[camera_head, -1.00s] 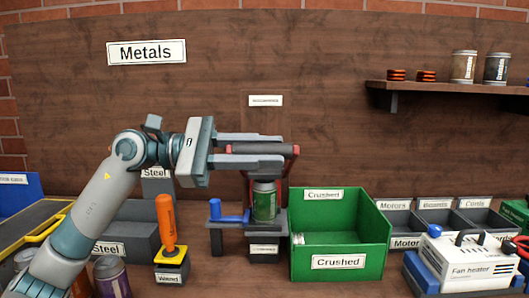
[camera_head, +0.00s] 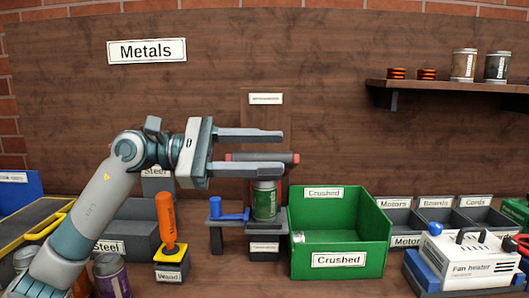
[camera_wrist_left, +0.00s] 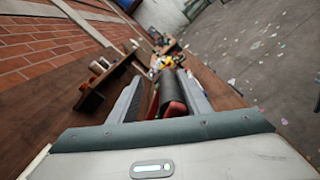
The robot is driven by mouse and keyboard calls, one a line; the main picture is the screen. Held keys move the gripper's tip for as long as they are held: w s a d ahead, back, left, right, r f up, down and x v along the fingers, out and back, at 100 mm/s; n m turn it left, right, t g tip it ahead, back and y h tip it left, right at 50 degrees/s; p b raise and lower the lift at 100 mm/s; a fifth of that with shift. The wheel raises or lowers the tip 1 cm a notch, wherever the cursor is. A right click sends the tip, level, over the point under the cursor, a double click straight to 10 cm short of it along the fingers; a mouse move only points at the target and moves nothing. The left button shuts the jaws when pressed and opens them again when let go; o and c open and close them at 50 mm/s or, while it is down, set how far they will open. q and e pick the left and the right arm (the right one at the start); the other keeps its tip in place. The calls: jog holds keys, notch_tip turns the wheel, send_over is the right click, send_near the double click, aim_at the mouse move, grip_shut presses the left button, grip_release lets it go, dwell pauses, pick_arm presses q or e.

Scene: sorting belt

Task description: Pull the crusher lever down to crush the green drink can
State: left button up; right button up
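The crusher lever's dark bar handle (camera_head: 262,157) with red ends lies level across the top of the crusher. The green drink can (camera_head: 264,200) stands upright in the crusher under it and looks uncrushed. My left gripper (camera_head: 283,151) is open, with one finger above the handle and one below it. The handle lies between the fingers with a gap at the upper one. The left wrist view also shows the handle (camera_wrist_left: 171,93) between the spread fingers. The lever's red arms are partly hidden by the lower finger. My right gripper is out of view.
A green Crushed bin (camera_head: 340,261) stands right of the crusher. A blue handle (camera_head: 230,216) and an orange-handled tool (camera_head: 167,218) stand to its left. A fan heater (camera_head: 470,265) is at the right.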

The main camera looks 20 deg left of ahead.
pick_arm(q)
jog(key=shift+a, duration=0.1)
jog(key=shift+s+a, duration=0.15)
jog(key=shift+a, duration=0.35)
jog(key=b+v, duration=0.2)
jog(key=v, duration=1.4)
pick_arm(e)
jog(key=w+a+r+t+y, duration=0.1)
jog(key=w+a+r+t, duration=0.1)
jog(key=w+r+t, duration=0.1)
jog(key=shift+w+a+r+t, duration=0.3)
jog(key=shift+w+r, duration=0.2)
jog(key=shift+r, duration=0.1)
